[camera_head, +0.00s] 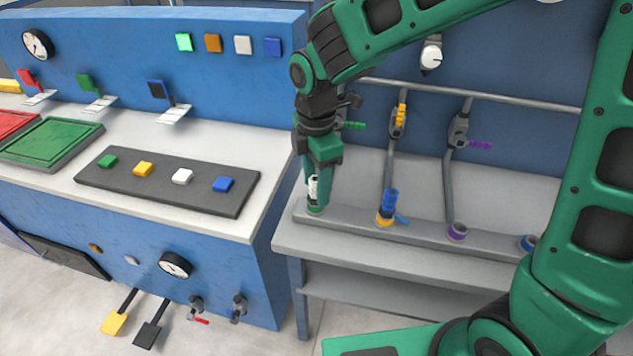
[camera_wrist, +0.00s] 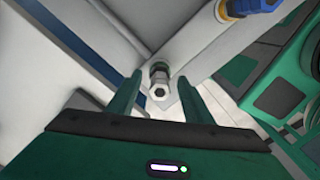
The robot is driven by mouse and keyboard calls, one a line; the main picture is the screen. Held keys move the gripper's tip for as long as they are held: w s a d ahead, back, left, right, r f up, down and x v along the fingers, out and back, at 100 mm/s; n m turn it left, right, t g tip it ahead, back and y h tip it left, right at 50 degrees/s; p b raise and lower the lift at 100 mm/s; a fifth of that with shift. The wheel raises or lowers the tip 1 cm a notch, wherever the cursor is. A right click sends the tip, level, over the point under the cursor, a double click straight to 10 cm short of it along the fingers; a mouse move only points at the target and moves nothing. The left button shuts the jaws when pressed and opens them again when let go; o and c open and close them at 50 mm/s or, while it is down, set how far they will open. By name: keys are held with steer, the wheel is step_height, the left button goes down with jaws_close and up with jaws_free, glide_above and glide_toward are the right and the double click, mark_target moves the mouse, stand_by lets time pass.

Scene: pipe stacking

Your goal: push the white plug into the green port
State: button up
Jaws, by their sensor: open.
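The white plug (camera_head: 313,187) stands upright at the green port (camera_head: 315,210), at the left end of the long grey base in the head view. How deep it sits in the port I cannot tell. My gripper (camera_head: 317,178) is right above the port, pointing down, its fingers around the plug's upper part. In the wrist view the plug (camera_wrist: 159,85) shows its hexagonal end between the two fingers of my gripper (camera_wrist: 161,85), with gaps on both sides. The jaws are open.
A blue plug (camera_head: 390,200) stands at the yellow port (camera_head: 384,220) to the right; it also shows in the wrist view (camera_wrist: 255,5). A purple port (camera_head: 457,231) and a blue port (camera_head: 529,242) follow. A blue console (camera_head: 225,280) with a white top is left of the bench.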

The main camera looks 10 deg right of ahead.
step_height(320, 180, up, 10)
steer(key=shift+w+r, duration=0.1)
steer(key=shift+r, duration=0.15)
steer(key=s+d+m, duration=0.3)
steer(key=d+m, duration=0.4)
steer(key=d, duration=0.4)
steer(key=s+d+m, duration=0.2)
steer(key=d+m, duration=0.4)
steer(key=d, duration=0.6)
steer(key=s+d+f+m, duration=0.4)
steer(key=s+d+m, duration=0.8)
steer(key=s+m, duration=0.3)
steer(key=shift+s+d+f, duration=0.15)
steer(key=shift+s, duration=0.3)
